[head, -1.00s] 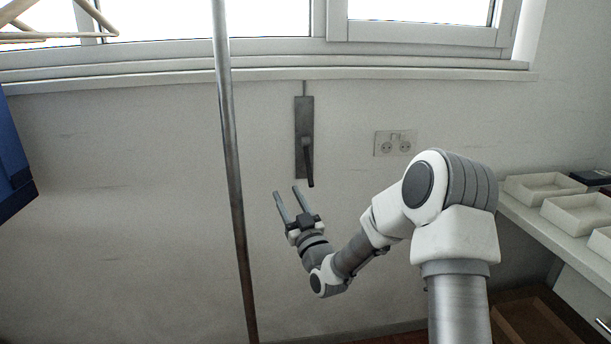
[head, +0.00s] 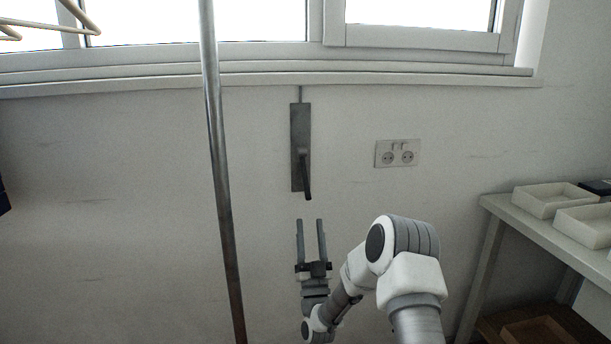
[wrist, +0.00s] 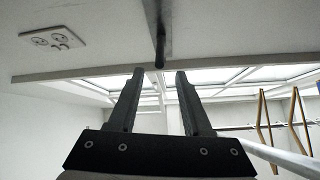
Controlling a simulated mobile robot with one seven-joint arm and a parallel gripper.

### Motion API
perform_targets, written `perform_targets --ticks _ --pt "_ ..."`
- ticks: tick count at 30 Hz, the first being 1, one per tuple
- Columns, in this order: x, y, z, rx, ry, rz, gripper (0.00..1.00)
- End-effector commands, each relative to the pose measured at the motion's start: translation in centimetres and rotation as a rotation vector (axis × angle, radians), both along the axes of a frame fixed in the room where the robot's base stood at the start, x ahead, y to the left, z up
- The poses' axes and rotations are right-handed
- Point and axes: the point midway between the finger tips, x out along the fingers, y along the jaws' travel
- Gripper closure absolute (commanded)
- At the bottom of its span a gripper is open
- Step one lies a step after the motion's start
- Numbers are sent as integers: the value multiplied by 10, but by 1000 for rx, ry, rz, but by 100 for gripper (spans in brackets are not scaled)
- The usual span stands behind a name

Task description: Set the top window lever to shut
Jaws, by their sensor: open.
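The window lever (head: 306,175) is a dark handle on a grey upright plate (head: 296,125) on the wall below the window sill. It hangs down, tilted slightly to the right at its lower end. My gripper (head: 311,222) is open and empty, just below the lever's end in the head view, with its fingers pointing up. In the wrist view the lever (wrist: 160,50) shows end-on beyond the gap between my open fingertips (wrist: 159,73). No contact shows.
A metal pole (head: 218,170) stands upright to the left. A wall socket (head: 397,153) is right of the plate. A bench (head: 520,225) with white trays (head: 552,199) stands at the right. The wall around the lever is otherwise clear.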

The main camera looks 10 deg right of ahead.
Motion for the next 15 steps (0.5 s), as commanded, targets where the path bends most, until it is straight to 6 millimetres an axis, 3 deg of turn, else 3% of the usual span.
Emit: perform_targets --ticks 3,15 --pt "19 -1 23 -1 -6 0 50" --pt "79 -5 78 1 -6 -1 50"
